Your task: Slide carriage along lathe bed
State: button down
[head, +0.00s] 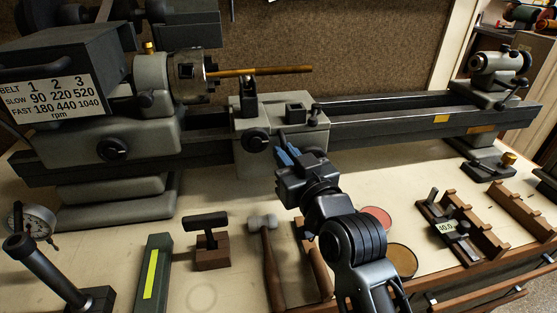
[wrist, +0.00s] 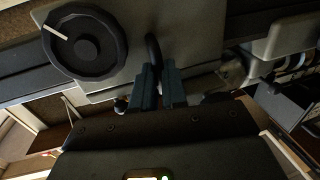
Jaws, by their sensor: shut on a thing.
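The grey carriage (head: 246,122) sits on the lathe bed (head: 390,128), right of the headstock, with a tool post (head: 244,92) on top and a black handwheel (head: 256,140) on its front. My gripper (head: 287,153) is at the carriage's front, right of the handwheel. In the wrist view, the blue-grey fingers (wrist: 158,82) are shut on a dark handle (wrist: 153,48) that stands out from the carriage front (wrist: 185,35). The handwheel (wrist: 85,45) with a white mark is left of the fingers. The gripped end of the handle is hidden between the fingers.
A brass rod (head: 262,71) sticks out of the chuck (head: 190,76) above the carriage. The bed right of the carriage is clear up to the tailstock (head: 492,75); a yellow mark (head: 441,118) is on its front.

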jog(key=w+d+b, duration=0.3)
jog(key=d+b, duration=0.3)
jog(key=d, duration=0.7)
jog(key=w+d+b, duration=0.4)
jog(key=d+b, duration=0.2)
jog(key=d, duration=0.6)
jog(key=shift+w+d, duration=0.15)
jog(key=shift+d, duration=0.2)
jog(key=c, duration=1.2)
grip_release()
jog(key=shift+a, duration=0.15)
jog(key=shift+v, duration=3.95)
jog(key=shift+o, duration=0.2)
